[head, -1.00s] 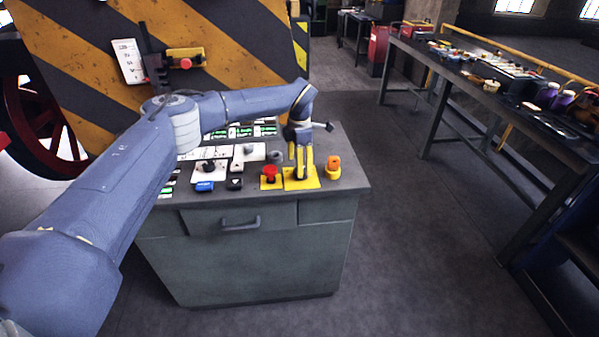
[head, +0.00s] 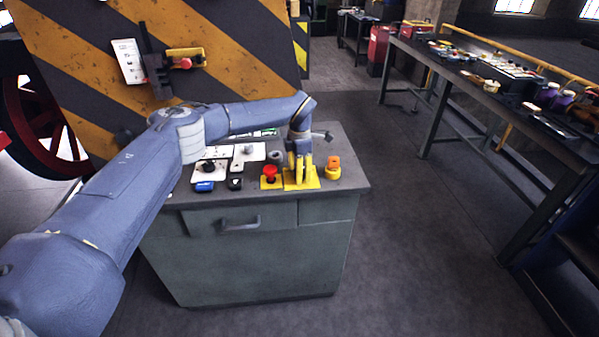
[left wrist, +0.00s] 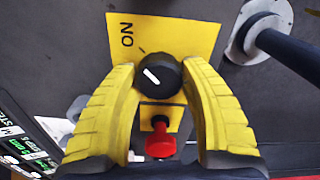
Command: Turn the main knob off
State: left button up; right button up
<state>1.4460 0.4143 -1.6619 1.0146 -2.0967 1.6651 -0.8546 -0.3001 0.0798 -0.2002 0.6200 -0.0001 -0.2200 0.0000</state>
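The main knob (left wrist: 158,76) is round and black with a white pointer line, on a yellow plate (left wrist: 190,32) marked ON. In the left wrist view its pointer is slanted, its upper end toward the left. My left gripper (left wrist: 160,72) has its two yellow fingertips against opposite sides of the knob, with little or no gap. In the head view the left gripper (head: 300,174) is low over the yellow plate (head: 310,183) on the cabinet top, and its fingers hide the knob. My right gripper is not in view.
A red mushroom button (head: 269,172) stands just left of the plate; it also shows in the left wrist view (left wrist: 160,141). An orange-topped yellow button (head: 333,166) stands to the right. The cabinet's front right top corner is bare.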

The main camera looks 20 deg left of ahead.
pick_arm(q)
jog(key=c, duration=0.7)
jog(key=shift+n, duration=0.3)
jog(key=n, duration=0.3)
jog(key=shift+s+d+n, duration=0.1)
jog(key=shift+n, duration=0.3)
jog(key=n, duration=0.4)
jog(key=shift+f, duration=0.1)
jog(key=n, duration=0.5)
jog(key=shift+d, duration=0.15)
jog(key=shift+d+n, duration=0.1)
jog(key=shift+n, duration=2.1)
jog(key=shift+s, duration=0.1)
jog(key=o, duration=1.3)
jog(key=shift+c, duration=0.2)
